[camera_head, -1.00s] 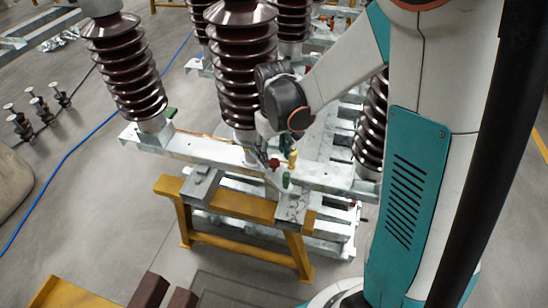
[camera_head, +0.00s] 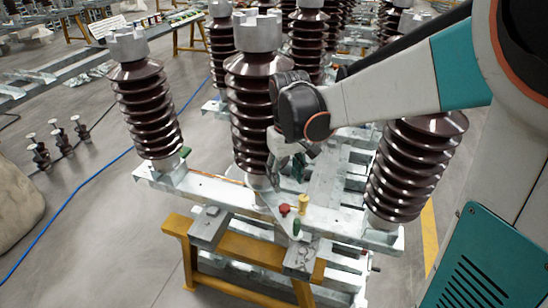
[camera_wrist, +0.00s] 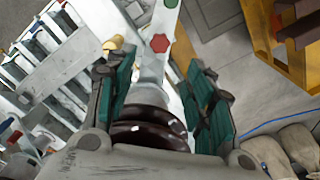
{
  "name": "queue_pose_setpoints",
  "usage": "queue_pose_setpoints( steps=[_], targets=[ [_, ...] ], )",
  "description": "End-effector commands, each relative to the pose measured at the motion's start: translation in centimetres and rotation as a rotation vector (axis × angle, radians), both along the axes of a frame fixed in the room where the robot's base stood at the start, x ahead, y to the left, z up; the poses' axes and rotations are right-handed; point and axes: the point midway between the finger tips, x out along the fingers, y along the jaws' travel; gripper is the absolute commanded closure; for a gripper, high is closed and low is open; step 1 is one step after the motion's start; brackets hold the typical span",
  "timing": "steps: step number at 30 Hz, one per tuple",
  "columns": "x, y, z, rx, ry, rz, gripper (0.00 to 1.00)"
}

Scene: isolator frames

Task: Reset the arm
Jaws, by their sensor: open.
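My gripper (camera_wrist: 160,98) is open in the wrist view, with its two green-padded fingers apart and nothing held between them. A dark brown ribbed insulator (camera_wrist: 150,133) shows below and between the fingers. In the head view my gripper (camera_head: 278,172) hangs in front of the middle insulator (camera_head: 250,105), above the metal beam; whether it touches is hard to tell. My arm reaches in from the right. A red knob (camera_head: 285,209), a yellow knob (camera_head: 303,204) and a green knob (camera_head: 296,227) stand on the beam just below the gripper; the red one also shows in the wrist view (camera_wrist: 159,43).
The metal beam (camera_head: 215,187) rests on a yellow stand (camera_head: 245,250). Insulators stand at the left (camera_head: 146,110) and right (camera_head: 415,165). More insulators fill the back. A blue cable (camera_head: 75,193) crosses the open floor at left, near small dark posts (camera_head: 58,140).

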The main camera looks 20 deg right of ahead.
Motion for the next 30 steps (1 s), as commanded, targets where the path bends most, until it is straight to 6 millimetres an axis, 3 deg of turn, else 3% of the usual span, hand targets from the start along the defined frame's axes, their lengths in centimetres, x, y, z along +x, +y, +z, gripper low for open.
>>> queue_pose_setpoints(
  steps=[5, 11, 21, 30],
  targets=[
    [-0.1, 0.0, 0.2, 0.000, -0.005, -0.001, 0.52],
    [-2.0, 0.0, 2.2, 0.001, -0.076, -0.018, 0.52],
    [-7.5, 0.0, 6.3, 0.011, -0.293, -0.074, 0.52],
    [-12.2, 0.0, 7.7, 0.030, -0.484, -0.119, 0.52]
  ],
)
